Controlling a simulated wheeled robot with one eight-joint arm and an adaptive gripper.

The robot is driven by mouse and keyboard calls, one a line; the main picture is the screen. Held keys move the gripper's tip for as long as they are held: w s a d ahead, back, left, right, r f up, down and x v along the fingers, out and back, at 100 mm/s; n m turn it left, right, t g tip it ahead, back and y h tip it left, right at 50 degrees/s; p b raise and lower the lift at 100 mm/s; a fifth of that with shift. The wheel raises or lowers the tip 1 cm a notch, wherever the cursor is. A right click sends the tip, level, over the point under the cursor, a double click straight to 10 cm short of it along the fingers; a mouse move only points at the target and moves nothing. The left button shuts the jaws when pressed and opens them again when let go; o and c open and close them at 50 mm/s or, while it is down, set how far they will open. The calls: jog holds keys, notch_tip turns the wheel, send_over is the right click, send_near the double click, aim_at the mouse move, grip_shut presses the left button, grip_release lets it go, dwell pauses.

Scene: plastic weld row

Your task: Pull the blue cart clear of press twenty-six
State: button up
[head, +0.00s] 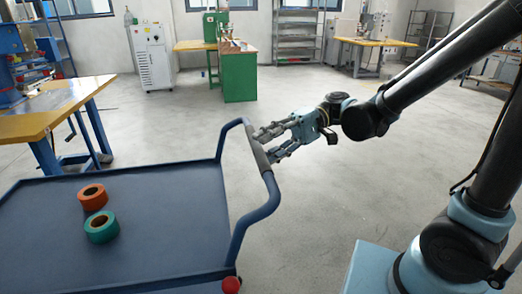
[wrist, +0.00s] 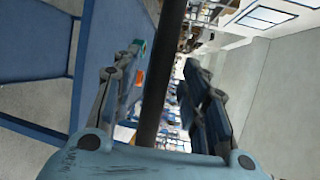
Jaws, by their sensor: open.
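The blue cart (head: 150,190) stands at the lower left of the head view, with an orange ring (head: 92,196) and a green ring (head: 101,227) on its deck. Its blue tubular handle (head: 262,200) rises at the deck's right end and has a dark grip. My gripper (head: 263,147) is open at this grip. In the wrist view the dark bar (wrist: 167,75) stands between my two spread fingers, with gaps visible beside it. A blue machine (head: 8,75) stands on a table at the far left; no number is readable to show whether it is press twenty-six.
A wooden-topped table (head: 45,112) with blue legs stands close behind the cart's left side. A white cabinet (head: 152,55), a green machine stand (head: 239,77) and another worktable (head: 372,42) stand farther back. Grey floor (head: 330,200) is open right of the handle.

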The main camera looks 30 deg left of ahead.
aim_at(259, 151)
jog(key=shift+x, duration=1.65)
jog(key=shift+d, duration=0.1)
grip_shut()
